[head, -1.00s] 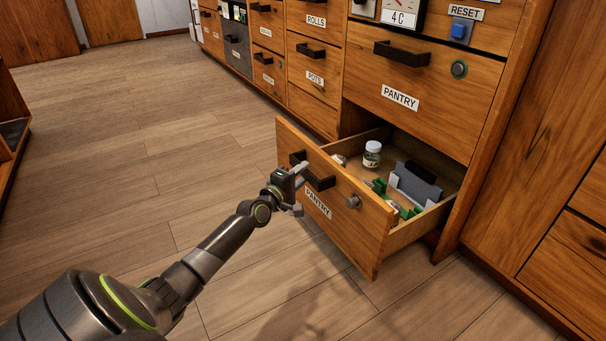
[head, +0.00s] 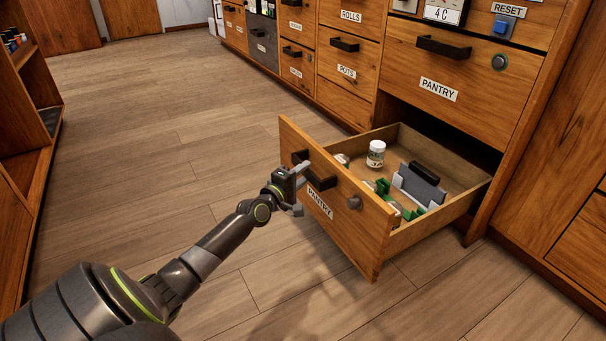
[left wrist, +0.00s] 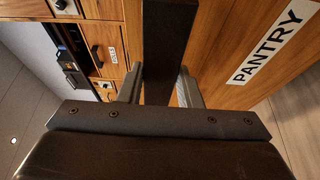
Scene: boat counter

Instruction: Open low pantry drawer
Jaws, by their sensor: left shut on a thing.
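The low pantry drawer (head: 335,215) stands pulled well out of the cabinet, with its inside showing. Its dark bar handle (head: 318,175) is on the front, above a PANTRY label, and a round knob (head: 353,202) is to the right. My left gripper (head: 300,182) is shut on the handle. In the left wrist view the dark handle (left wrist: 168,50) runs between the two fingers, with the PANTRY label (left wrist: 267,50) to the right. My right gripper is in neither view.
The drawer holds a white-lidded jar (head: 376,153), a grey upright item (head: 420,186) and green pieces (head: 384,188). A shut upper pantry drawer (head: 455,75) is above. A wooden shelf unit (head: 30,150) stands at the left. The floor in front is clear.

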